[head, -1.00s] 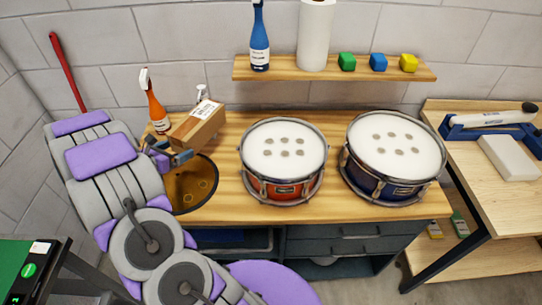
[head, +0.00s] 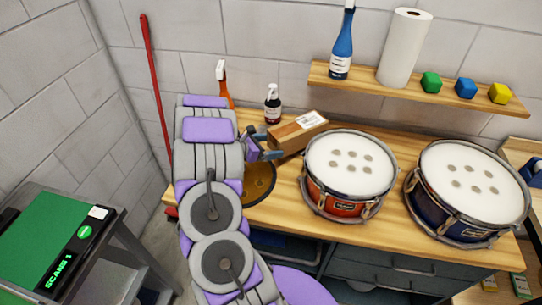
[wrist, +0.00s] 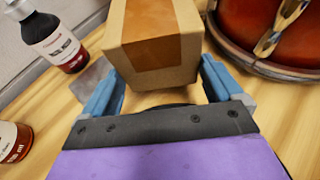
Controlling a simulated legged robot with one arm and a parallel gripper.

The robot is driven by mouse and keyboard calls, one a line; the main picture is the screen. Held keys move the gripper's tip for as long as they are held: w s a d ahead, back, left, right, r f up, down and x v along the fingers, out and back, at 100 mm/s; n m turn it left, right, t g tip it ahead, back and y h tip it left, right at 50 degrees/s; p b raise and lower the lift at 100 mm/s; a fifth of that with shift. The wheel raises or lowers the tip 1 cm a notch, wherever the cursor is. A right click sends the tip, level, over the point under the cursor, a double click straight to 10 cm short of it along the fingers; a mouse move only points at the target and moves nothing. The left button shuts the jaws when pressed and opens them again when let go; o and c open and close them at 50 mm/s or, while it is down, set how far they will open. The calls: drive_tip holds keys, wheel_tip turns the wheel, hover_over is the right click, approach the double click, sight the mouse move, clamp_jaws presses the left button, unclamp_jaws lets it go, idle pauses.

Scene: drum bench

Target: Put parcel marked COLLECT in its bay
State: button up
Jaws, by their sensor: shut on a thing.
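A brown cardboard parcel (head: 297,132) with a white label on top is above the wooden bench, left of the red drum. I cannot read its label. My gripper (head: 268,147) is at the parcel's left end. In the wrist view the parcel (wrist: 153,45) sits between the blue fingers of my gripper (wrist: 160,92), which are shut on it. The parcel's far end is cut off in that view. I see no bay that I can name for it.
The red drum (head: 349,168) stands close right of the parcel, with the blue drum (head: 471,190) beyond. A dark bottle (head: 272,104) and an orange spray bottle (head: 224,88) stand behind. A green-topped scanner stand (head: 45,240) is at the left.

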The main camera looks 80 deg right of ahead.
drive_tip(key=shift+d+f, duration=0.25)
drive_tip(key=shift+f, duration=0.05)
wheel_tip(320, 180, down, 3)
drive_tip(key=shift+b, duration=0.5)
drive_tip(key=shift+a+f, duration=0.1)
drive_tip(key=shift+f, duration=0.1)
drive_tip(key=shift+a+r, duration=0.15)
drive_tip(key=shift+a, duration=0.05)
drive_tip(key=shift+d, duration=0.1)
drive_tip(key=o, duration=1.3)
drive_tip(key=shift+f, duration=0.2)
drive_tip(key=shift+c, duration=0.2)
drive_tip(key=shift+d, duration=0.15)
